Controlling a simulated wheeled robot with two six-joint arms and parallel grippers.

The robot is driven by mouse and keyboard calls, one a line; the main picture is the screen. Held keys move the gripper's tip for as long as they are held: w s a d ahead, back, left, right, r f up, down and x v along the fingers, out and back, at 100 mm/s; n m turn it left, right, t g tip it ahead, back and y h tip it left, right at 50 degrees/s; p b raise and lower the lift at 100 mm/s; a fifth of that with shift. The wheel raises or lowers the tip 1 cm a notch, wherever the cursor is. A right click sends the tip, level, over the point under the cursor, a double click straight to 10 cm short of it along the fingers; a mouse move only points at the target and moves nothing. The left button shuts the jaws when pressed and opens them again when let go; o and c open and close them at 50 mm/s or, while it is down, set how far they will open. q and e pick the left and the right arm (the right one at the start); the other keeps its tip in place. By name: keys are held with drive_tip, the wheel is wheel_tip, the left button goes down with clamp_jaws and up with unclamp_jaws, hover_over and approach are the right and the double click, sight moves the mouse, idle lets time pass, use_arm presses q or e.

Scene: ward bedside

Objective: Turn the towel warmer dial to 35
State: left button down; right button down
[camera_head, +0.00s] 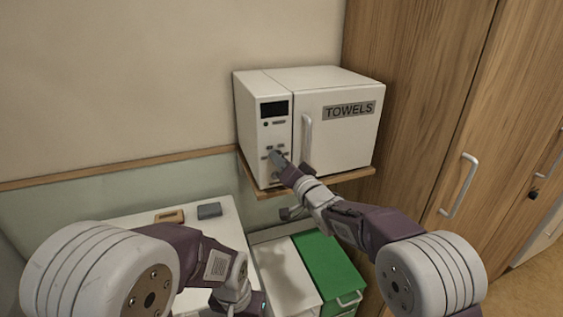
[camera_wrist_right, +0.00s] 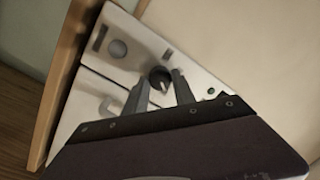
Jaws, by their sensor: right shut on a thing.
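The towel warmer (camera_head: 340,135) is a white box with a dark display, a handled door and a "TOWELS" label, on a wooden shelf. Its control panel is on the left of the front. My right gripper (camera_head: 277,157) is at this panel and hides the dial in the head view. In the right wrist view the dark round dial (camera_wrist_right: 159,78) sits between the two fingertips of my right gripper (camera_wrist_right: 158,92), which is shut on it. The dial's setting and the display cannot be read. My left arm is at the lower left; its fingers are not clearly visible.
A white table (camera_head: 135,230) at the lower left holds a brown item (camera_head: 169,216) and a grey item (camera_head: 209,210). Below the shelf (camera_head: 350,176) stand a white-topped unit (camera_head: 283,272) and a green-topped one (camera_head: 327,262). A wooden wardrobe (camera_head: 430,100) stands close on the right.

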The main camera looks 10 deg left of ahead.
drive_tip(key=shift+n, duration=0.3)
drive_tip(key=shift+s+a+r+n+t+h+b, duration=0.15)
drive_tip(key=shift+n+h+b, duration=0.35)
drive_tip(key=shift+n+b, duration=2.9)
drive_tip(key=shift+f+n+t+h+b, duration=0.15)
drive_tip(key=shift+n+h+b, duration=0.35)
drive_tip(key=shift+n+b, duration=2.85)
drive_tip(key=shift+s+a+r+n+t+h+b, duration=0.15)
drive_tip(key=shift+n+h+b, duration=0.65)
drive_tip(key=shift+n, duration=4.85)
drive_tip(key=shift+w+n+y+b, duration=0.1)
drive_tip(key=shift+n+y+b, duration=0.2)
drive_tip(key=c, duration=1)
unclamp_jaws()
drive_tip(key=shift+c, duration=0.2)
